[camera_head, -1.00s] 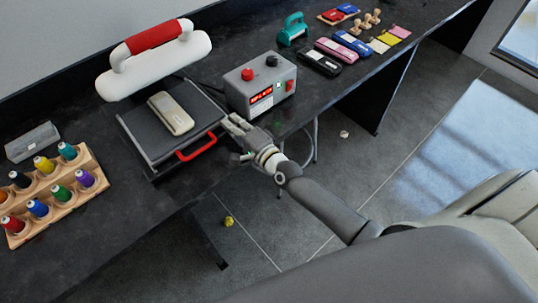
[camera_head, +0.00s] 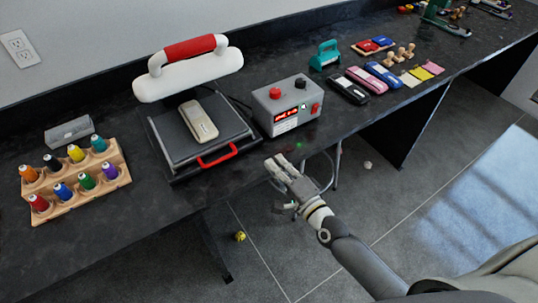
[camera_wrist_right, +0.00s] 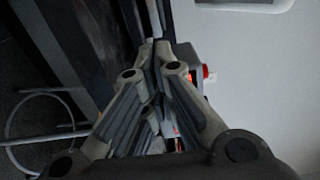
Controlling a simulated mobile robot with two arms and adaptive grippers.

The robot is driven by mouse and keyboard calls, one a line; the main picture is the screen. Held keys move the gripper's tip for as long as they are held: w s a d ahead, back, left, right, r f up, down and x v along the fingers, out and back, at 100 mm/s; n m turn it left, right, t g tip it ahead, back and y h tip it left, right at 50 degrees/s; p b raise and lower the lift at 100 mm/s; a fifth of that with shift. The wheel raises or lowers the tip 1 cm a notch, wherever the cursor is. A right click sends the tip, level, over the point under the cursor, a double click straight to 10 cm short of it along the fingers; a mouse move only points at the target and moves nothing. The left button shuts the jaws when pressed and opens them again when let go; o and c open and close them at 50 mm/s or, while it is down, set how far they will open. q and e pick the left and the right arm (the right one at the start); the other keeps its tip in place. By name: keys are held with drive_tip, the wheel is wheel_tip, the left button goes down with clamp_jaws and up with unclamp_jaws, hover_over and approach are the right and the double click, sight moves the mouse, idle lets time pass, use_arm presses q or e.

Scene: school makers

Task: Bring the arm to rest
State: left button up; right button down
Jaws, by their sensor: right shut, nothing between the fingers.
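My right gripper (camera_head: 283,172) is just off the front edge of the black workbench (camera_head: 330,125), in front of the grey control box (camera_head: 287,105). It is shut and empty. In the right wrist view the shut fingers (camera_wrist_right: 158,62) fill the middle, with part of the grey box and its red knob (camera_wrist_right: 207,72) behind them. My right arm comes in from the lower right. My left gripper does not show in either view.
A heat press (camera_head: 188,68) stands open on the bench, a beige case (camera_head: 199,120) on its plate and a red handle (camera_head: 217,156) in front. A thread rack (camera_head: 80,197) is at left. Staplers, stamps and pads lie at right. A small yellow ball (camera_head: 240,236) is on the floor.

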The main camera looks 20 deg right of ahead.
drive_tip(key=s+d+f+n+g+h, duration=0.1)
drive_tip(key=s+d+f+n+g, duration=0.3)
drive_tip(key=f, duration=0.7)
drive_tip(key=s+f+n+g+h, duration=0.1)
drive_tip(key=s+f+n+g, duration=0.1)
drive_tip(key=s+f, duration=0.75)
drive_tip(key=s+d+f+n+g+h, duration=0.1)
drive_tip(key=s+f+n+g, duration=0.15)
drive_tip(key=f, duration=1.15)
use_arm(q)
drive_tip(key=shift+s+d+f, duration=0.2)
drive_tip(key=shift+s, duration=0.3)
use_arm(e)
drive_tip(key=s+d+f+n+g+h, duration=0.1)
drive_tip(key=s+f+n+g, duration=0.3)
drive_tip(key=s, duration=0.9)
drive_tip(key=s+d+f+n+g+h, duration=0.1)
drive_tip(key=s+f+n+g, duration=0.3)
drive_tip(key=s+f, duration=0.6)
drive_tip(key=s+n, duration=0.1)
drive_tip(key=s, duration=0.3)
drive_tip(key=shift+s+f, duration=0.15)
drive_tip(key=shift+f, duration=0.1)
